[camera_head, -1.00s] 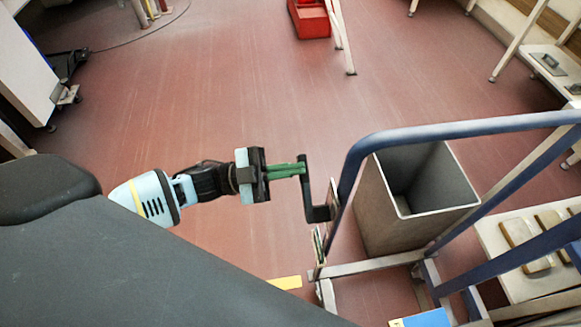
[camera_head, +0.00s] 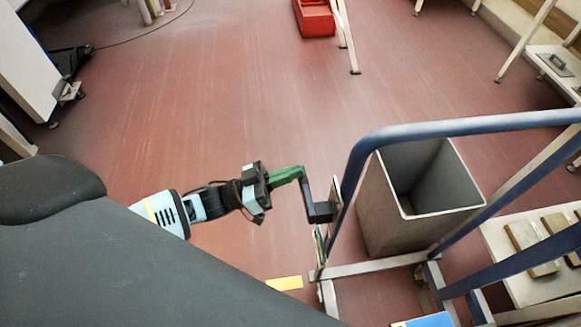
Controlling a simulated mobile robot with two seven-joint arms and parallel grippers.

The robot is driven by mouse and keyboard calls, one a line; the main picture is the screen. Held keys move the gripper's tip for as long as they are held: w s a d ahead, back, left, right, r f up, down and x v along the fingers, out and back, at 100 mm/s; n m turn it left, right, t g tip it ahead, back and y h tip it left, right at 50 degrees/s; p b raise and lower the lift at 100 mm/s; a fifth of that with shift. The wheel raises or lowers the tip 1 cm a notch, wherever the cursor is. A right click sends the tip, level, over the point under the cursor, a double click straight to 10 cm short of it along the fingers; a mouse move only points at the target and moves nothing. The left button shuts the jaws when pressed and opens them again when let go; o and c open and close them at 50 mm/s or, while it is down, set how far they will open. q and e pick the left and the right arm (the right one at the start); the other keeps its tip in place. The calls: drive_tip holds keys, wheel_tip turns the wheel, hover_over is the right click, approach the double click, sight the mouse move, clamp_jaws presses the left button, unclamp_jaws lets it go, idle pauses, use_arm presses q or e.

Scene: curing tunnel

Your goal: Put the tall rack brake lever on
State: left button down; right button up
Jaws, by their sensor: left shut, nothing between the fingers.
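The tall rack (camera_head: 470,124) has a blue tubular frame and pale lower rails, at the right of the head view. Its brake lever (camera_head: 308,195) is a black bar at the rack's left side, running into a black block beside a pale plate on the frame. The lever leans a little to the left at its upper end. My left gripper (camera_head: 301,172) comes in from the left, with green fingers shut and empty. Its fingertips are at the lever's upper end and seem to touch it; the exact contact is hard to tell. My right gripper is out of view.
A grey open bin (camera_head: 375,215) stands behind the rack's left post. A white surface with tan blocks (camera_head: 530,245) is at the lower right. A red box (camera_head: 315,18) and a pale leg stand at the top.

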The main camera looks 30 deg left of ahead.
use_arm(q)
drive_tip(key=shift+s+d+f+n+t+y, duration=0.1)
drive_tip(key=shift+f+n+t+y, duration=0.35)
drive_tip(key=shift+n, duration=0.6)
drive_tip(key=shift+s+d+f+n+t+y, duration=0.15)
drive_tip(key=shift+f+n+y, duration=0.25)
drive_tip(key=shift+f+n, duration=0.55)
drive_tip(key=shift+s+f+n+t+y, duration=0.1)
drive_tip(key=shift+f+n+t+y, duration=0.3)
drive_tip(key=shift+n, duration=0.7)
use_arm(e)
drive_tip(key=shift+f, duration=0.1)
use_arm(q)
drive_tip(key=shift+f, duration=0.2)
drive_tip(key=shift+r, duration=0.1)
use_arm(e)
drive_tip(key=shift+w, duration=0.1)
